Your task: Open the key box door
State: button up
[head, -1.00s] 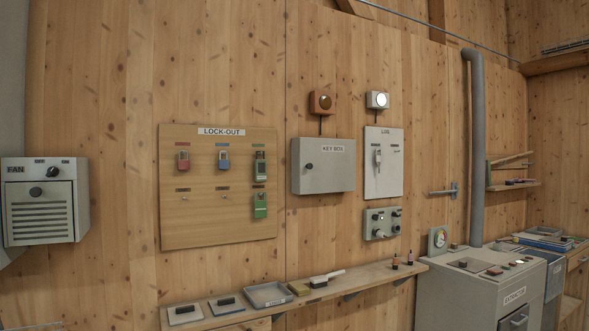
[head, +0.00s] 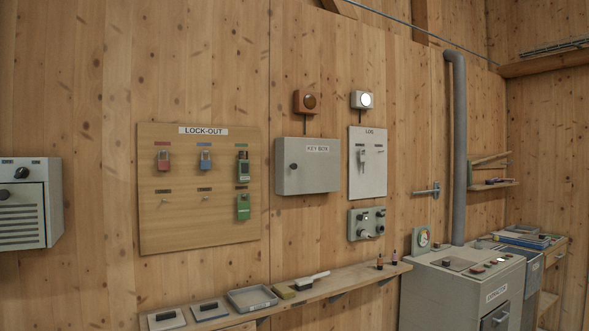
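The key box (head: 307,166) is a grey box on the wooden wall, labelled KEY BOX, near the middle of the head view. Its door looks shut. A dark round knob (head: 293,166) sits on the left part of its front. What is inside the box is hidden. My gripper is not in view.
A LOCK-OUT board (head: 225,222) with padlocks hangs to the left, a LOG panel (head: 368,180) to the right. A control box (head: 367,224) is below the panel. A shelf (head: 345,284) with several items runs beneath. A grey extractor cabinet (head: 440,295) stands at right.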

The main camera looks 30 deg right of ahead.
aim_at(311, 166)
jog(key=i, duration=0.85)
jog(key=u, duration=0.05)
